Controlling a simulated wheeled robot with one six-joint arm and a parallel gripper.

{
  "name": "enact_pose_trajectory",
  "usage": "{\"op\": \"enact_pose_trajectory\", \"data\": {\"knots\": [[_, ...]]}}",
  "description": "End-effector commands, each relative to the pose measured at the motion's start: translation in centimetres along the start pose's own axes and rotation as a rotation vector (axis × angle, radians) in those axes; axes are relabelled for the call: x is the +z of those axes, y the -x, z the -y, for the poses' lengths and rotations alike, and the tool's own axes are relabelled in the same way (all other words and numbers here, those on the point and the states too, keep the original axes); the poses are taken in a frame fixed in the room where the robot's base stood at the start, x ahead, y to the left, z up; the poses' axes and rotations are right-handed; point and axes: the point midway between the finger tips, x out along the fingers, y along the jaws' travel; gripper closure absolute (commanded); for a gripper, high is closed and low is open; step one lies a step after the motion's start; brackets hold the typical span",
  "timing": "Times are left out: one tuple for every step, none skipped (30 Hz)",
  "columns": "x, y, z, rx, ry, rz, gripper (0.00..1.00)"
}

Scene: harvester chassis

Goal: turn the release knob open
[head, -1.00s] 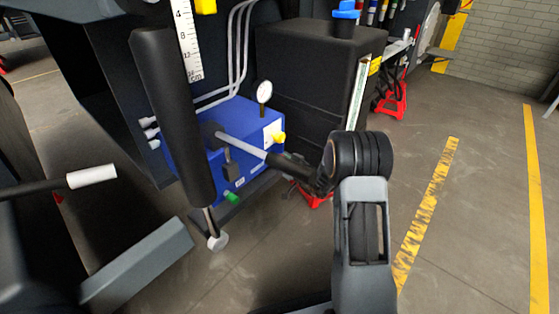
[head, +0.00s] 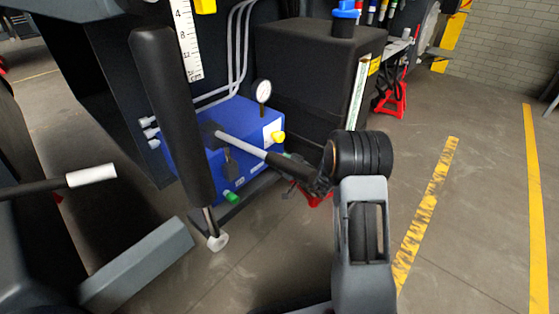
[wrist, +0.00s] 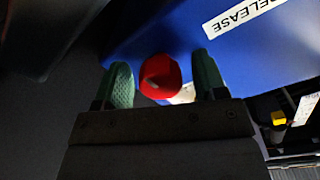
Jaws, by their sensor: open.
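The release knob (wrist: 160,74) is red and round. My gripper (wrist: 162,64) is open, with one green-padded finger on each side of the knob. A narrow gap shows at the left finger, and the right finger stands a little farther off. I see no clear contact. In the head view the blue pump unit (head: 243,120) stands at the centre. The knob cannot be made out there, and my fingers are mostly hidden by my wrist and the pump lever.
A pale pump lever (head: 242,145) reaches right from the unit towards my wrist. A gauge (head: 264,92), a yellow knob (head: 278,137) and a green fitting (head: 231,197) are on the unit. A black cylinder (head: 172,115) stands in front. Floor at right is clear.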

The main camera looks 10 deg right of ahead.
Motion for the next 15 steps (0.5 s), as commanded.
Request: {"op": "enact_pose_trajectory", "data": {"knots": [[-0.1,0.2,0.0,0.001,0.000,0.000,0.35],[-0.1,0.4,0.0,0.001,0.000,0.000,0.35],[-0.1,0.8,0.0,0.002,0.000,0.000,0.35],[-0.2,1.1,0.0,0.003,-0.001,0.001,0.35],[-0.2,1.6,0.0,0.003,-0.001,0.001,0.35],[-0.3,2.3,0.0,0.003,0.000,-0.001,0.35],[-0.3,2.8,0.0,0.004,-0.001,0.000,0.35],[-0.3,3.4,0.0,0.005,-0.001,-0.001,0.35],[-0.3,4.3,0.0,0.005,-0.002,0.000,0.35],[-0.3,5.0,0.0,0.006,-0.001,-0.001,0.35],[-0.3,5.6,0.0,0.005,-0.002,-0.001,0.35],[-0.3,6.5,0.0,0.005,-0.002,0.000,0.35],[-0.3,7.1,0.0,0.006,-0.003,-0.001,0.35],[-0.3,7.7,0.0,0.005,-0.002,-0.001,0.35],[-0.3,8.5,0.0,0.006,-0.002,-0.001,0.35]]}}
